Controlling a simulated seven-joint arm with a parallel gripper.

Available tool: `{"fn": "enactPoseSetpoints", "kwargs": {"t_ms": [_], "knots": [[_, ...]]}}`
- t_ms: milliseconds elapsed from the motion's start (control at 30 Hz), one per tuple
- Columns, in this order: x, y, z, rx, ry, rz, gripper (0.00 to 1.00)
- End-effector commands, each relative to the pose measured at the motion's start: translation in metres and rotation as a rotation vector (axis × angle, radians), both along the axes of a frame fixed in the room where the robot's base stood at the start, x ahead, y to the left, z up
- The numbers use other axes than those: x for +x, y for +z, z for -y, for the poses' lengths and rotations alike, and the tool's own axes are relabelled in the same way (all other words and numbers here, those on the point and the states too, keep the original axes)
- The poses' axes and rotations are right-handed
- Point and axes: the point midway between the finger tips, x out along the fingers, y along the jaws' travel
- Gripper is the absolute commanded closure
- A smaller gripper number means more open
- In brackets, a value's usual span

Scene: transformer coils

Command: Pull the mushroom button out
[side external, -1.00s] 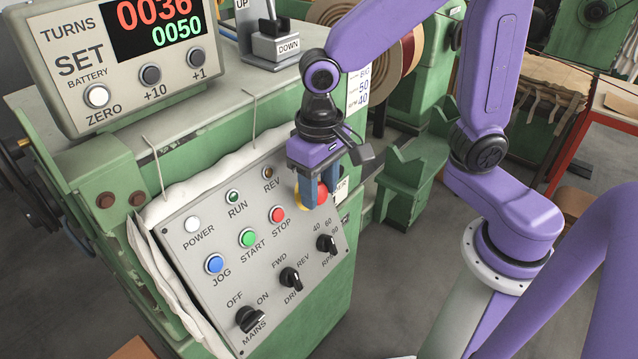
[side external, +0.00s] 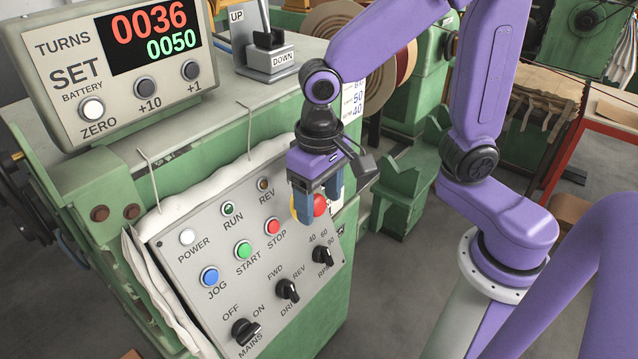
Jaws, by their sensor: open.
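The red mushroom button (side external: 320,205) is at the right upper part of the grey control panel (side external: 205,285). Part of a yellow backing shows at its left. My gripper (side external: 318,208) is in front of the button, with its blue fingers apart. One finger is at the button's left and the other at its upper right. Red shows between them. The fingers hide part of the button, and I cannot tell whether they touch it or how far it stands out.
The red STOP button (side external: 272,226), green START button (side external: 243,250) and black RPM knob (side external: 323,254) are close to the left and below. A counter box (side external: 120,70) and an UP/DOWN lever (side external: 268,50) stand on top of the machine.

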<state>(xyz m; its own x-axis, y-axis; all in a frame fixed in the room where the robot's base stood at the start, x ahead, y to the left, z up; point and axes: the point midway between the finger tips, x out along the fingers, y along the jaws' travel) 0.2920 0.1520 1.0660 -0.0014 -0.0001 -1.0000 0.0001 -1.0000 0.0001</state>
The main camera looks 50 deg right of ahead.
Motion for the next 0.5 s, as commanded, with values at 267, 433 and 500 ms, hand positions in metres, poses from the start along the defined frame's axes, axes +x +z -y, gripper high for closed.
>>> {"fn": "enactPoseSetpoints", "kwargs": {"t_ms": [267, 433, 500], "knots": [[0.001, 0.032, -0.001, 0.006, 0.0, 0.006, 0.33], [0.001, 0.069, -0.001, 0.007, 0.0, 0.006, 0.33], [0.001, 0.083, -0.001, 0.006, 0.0, 0.005, 0.33]]}}
